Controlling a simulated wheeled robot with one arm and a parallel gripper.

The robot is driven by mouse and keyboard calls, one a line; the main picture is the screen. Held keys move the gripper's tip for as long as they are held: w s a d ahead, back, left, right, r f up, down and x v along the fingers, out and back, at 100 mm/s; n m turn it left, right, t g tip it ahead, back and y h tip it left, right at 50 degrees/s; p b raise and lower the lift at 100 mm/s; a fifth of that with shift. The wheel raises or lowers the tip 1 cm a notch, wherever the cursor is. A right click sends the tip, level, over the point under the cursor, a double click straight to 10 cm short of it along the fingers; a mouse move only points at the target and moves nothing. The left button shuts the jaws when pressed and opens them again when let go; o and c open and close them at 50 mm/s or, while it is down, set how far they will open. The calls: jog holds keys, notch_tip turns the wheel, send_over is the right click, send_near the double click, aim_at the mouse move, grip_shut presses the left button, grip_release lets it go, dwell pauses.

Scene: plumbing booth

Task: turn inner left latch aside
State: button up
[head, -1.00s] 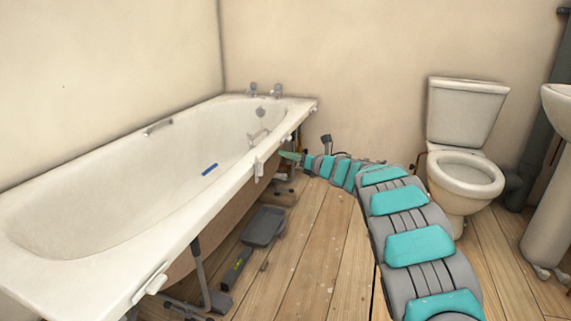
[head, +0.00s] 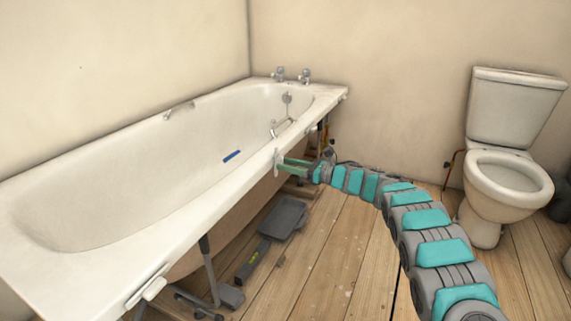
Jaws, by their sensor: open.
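A small white latch (head: 276,163) hangs upright from the front rim of the white bath (head: 226,187), around the middle of its long side. My gripper (head: 284,166), with green fingers, is open at this latch. The fingertips overlap the latch in the picture; I cannot tell whether they touch it. Another white latch (head: 148,289) lies slanted along the rim near the bath's near end.
A grey tray (head: 284,217) and a level-like tool (head: 251,262) lie on the floorboards below the open bath side. Metal bath legs (head: 208,268) stand nearby. A toilet (head: 508,184) stands to the right.

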jog(key=shift+w+a, duration=0.25)
jog(key=shift+a, duration=0.35)
grip_shut()
